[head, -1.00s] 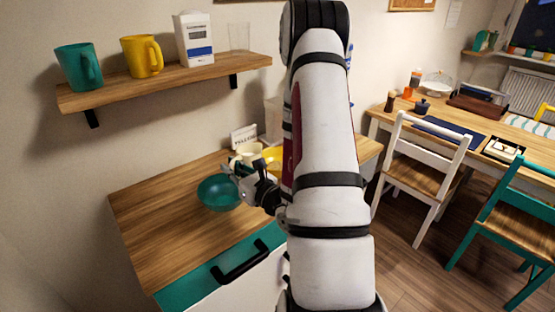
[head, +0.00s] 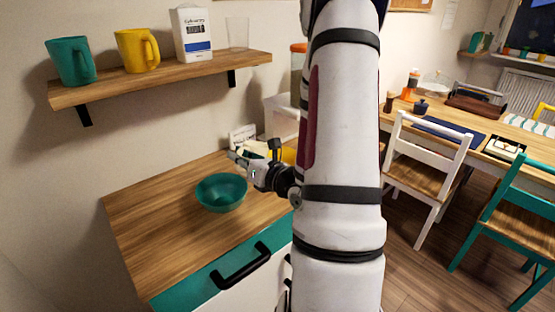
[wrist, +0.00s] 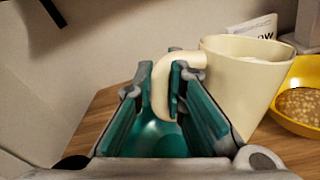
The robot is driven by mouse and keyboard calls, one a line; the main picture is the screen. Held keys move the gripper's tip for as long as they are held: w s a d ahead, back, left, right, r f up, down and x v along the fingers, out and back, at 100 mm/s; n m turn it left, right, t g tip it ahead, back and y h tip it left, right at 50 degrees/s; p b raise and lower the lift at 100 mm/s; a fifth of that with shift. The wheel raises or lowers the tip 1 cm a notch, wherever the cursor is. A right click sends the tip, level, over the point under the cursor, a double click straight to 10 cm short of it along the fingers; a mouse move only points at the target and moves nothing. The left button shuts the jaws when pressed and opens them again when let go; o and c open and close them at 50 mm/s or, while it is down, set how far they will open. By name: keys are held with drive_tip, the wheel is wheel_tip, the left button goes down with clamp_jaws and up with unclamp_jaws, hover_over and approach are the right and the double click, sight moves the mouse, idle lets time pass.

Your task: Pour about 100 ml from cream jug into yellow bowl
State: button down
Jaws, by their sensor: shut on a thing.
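The cream jug (wrist: 245,85) is pale and stands roughly upright in the wrist view, with pale contents just showing at its rim. My gripper (wrist: 163,80) is shut on its handle, which lies between the teal-lined fingers. In the head view my gripper (head: 240,158) is above the back of the counter, and the jug is mostly hidden behind it. I cannot tell whether the jug's base touches the counter. The yellow bowl (wrist: 311,128) is right of the jug, with a speckled brownish filling. In the head view the yellow bowl (head: 289,155) is partly hidden by my arm.
A teal bowl (head: 221,195) is on the wooden counter (head: 150,215), in front of my gripper. A small sign (head: 242,135) stands at the back. A wall shelf (head: 150,83) above holds mugs, a carton and a glass. The counter's left part is clear.

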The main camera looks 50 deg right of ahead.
sight(252, 144)
drive_tip(key=shift+d+f+m+b, duration=0.15)
drive_tip(key=shift+d+m+b, duration=0.5)
drive_tip(key=shift+b, duration=1)
drive_tip(key=shift+d+p, duration=0.4)
drive_tip(key=shift+p, duration=0.05)
drive_tip(key=shift+d+m+p, duration=0.45)
drive_tip(key=shift+d+p, duration=0.05)
drive_tip(key=shift+p, duration=0.1)
drive_tip(key=shift+d+g+p, duration=0.25)
drive_tip(key=shift+g+p, duration=0.05)
drive_tip(key=shift+d+r+m+y+p, duration=0.4)
drive_tip(key=shift+d+r+m+p, duration=0.45)
drive_tip(key=shift+p, duration=0.9)
drive_tip(key=shift+d+m+p, duration=0.15)
drive_tip(key=shift+m+p, duration=0.3)
